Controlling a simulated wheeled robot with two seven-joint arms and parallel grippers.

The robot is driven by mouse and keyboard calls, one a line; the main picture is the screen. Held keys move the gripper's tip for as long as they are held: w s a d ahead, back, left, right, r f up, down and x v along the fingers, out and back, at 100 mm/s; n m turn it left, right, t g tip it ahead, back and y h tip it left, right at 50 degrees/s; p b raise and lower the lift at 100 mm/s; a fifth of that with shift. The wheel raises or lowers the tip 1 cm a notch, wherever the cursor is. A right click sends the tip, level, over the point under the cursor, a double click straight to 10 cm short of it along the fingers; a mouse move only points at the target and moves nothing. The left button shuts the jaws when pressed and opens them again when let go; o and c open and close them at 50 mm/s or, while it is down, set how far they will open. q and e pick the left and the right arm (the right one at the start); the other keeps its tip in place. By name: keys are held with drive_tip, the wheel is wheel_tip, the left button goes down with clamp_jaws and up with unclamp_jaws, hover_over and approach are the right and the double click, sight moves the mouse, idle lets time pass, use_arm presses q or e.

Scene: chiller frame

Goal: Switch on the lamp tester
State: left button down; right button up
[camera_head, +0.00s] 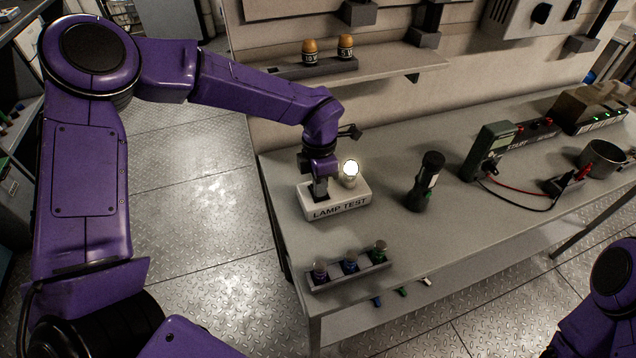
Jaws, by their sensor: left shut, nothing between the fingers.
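The lamp tester (352,204) is a pale box marked LAMP TEST near the left end of the grey bench. A round bulb (350,168) on its top right glows bright white. My left gripper (320,196) is shut and empty, pointing down at the left part of the box's top. Its tips are at or just above the surface; I cannot tell whether they touch. The switch itself is hidden by the gripper. Of my right arm only a purple part shows at the lower right; its gripper is out of view.
A black torch (425,182) stands right of the tester. Further right are a green meter (487,152) with leads and a metal pot (602,158). A shelf (390,62) holds two orange-topped items behind.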

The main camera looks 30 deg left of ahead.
use_arm(q)
drive_tip(key=shift+w+a+r+p, duration=0.2)
drive_tip(key=shift+w+a+p, duration=0.1)
drive_tip(key=shift+w+a, duration=0.15)
drive_tip(key=shift+w+a+f, duration=0.1)
drive_tip(key=shift+w+a, duration=0.05)
drive_tip(key=shift+r+p, duration=0.4)
drive_tip(key=shift+r, duration=0.05)
drive_tip(key=r+p, duration=0.3)
drive_tip(key=shift+d+r+p, duration=0.2)
drive_tip(key=shift+r+p, duration=0.2)
wheel_tip(320, 180, up, 9)
drive_tip(key=s+b, duration=0.1)
drive_tip(key=b, duration=0.2)
drive_tip(key=shift+s+d+r, duration=0.15)
drive_tip(key=shift+s+d, duration=0.05)
drive_tip(key=shift+d, duration=0.25)
